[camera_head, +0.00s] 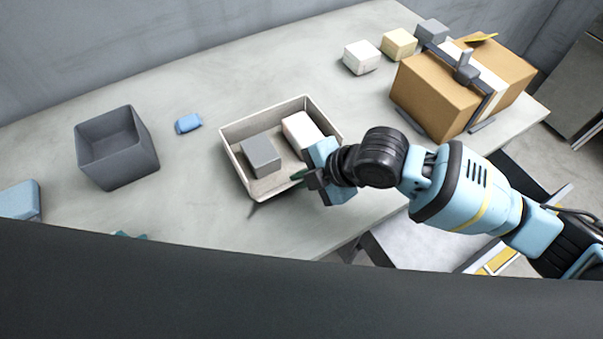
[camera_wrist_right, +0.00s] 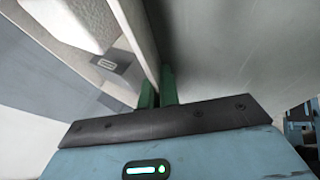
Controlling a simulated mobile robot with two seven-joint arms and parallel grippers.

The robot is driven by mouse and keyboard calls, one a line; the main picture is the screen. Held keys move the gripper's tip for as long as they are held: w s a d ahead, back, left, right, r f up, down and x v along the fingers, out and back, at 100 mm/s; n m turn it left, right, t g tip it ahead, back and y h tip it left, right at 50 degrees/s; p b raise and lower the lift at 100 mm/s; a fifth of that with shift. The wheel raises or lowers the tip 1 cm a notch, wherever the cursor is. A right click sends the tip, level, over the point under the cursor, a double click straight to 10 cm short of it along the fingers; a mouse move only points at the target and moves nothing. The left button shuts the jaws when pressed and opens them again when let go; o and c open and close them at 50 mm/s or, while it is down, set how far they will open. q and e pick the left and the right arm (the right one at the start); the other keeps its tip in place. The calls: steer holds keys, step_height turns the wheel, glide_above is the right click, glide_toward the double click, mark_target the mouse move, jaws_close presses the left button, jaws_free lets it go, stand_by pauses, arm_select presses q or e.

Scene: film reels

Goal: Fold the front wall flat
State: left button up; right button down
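The open pale tray-like crate (camera_head: 232,160) stands in the middle of the table with its walls upright. Its front wall, on the near right side, is partly hidden by my right gripper (camera_head: 300,176). In the right wrist view, the pale wall (camera_wrist_right: 135,28) runs down between the green fingers of the right gripper (camera_wrist_right: 158,90). The fingers are close together, one on each side of the wall, and look shut on it. My left gripper is not clearly in view.
A grey block (camera_head: 261,156) and a white block (camera_head: 301,133) lie in the crate. A grey open bin (camera_head: 118,160) and a small blue item (camera_head: 188,123) stand to the left. A strapped cardboard box (camera_head: 436,95) and small blocks stand at the back right.

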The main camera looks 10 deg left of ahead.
stand_by(0.4)
steer(key=c, duration=1.6)
jaws_free()
steer(key=shift+c, duration=0.2)
steer(key=shift+d+r, duration=0.1)
steer(key=v, duration=0.7)
steer(key=shift+d+r, duration=0.15)
steer(key=shift+r, duration=0.05)
